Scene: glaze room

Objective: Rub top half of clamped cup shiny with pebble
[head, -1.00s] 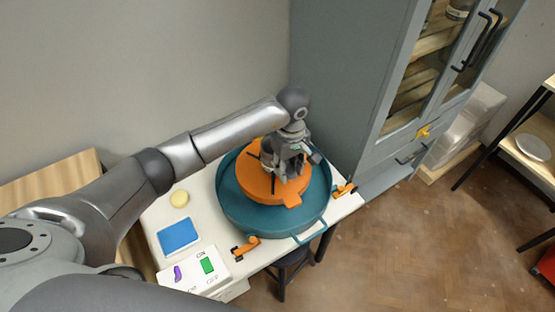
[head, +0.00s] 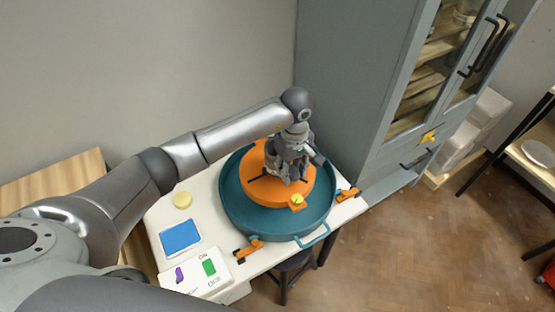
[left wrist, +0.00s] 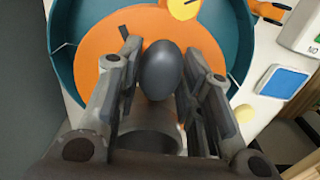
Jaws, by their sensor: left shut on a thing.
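My left gripper (head: 289,178) hangs over the orange disc (head: 308,183), which lies in a round teal basin (head: 238,213) on the white table. In the left wrist view the gripper (left wrist: 163,60) has its fingers on both sides of a smooth, dark grey egg-shaped pebble (left wrist: 161,72) and is shut on it. A grey curved rim (left wrist: 150,138) shows between the fingers below the pebble; I cannot tell if it is the cup. The cup is not clear in the head view, where the gripper covers the disc's middle. My right gripper is not in view.
A yellow round dial (head: 297,200) sits on the disc's tab. Orange clamps (head: 249,248) stand at the basin's edge. A blue pad (head: 180,237), a yellow round piece (head: 182,200) and a switch panel (head: 195,277) lie left. A grey cabinet (head: 350,90) stands close on the right.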

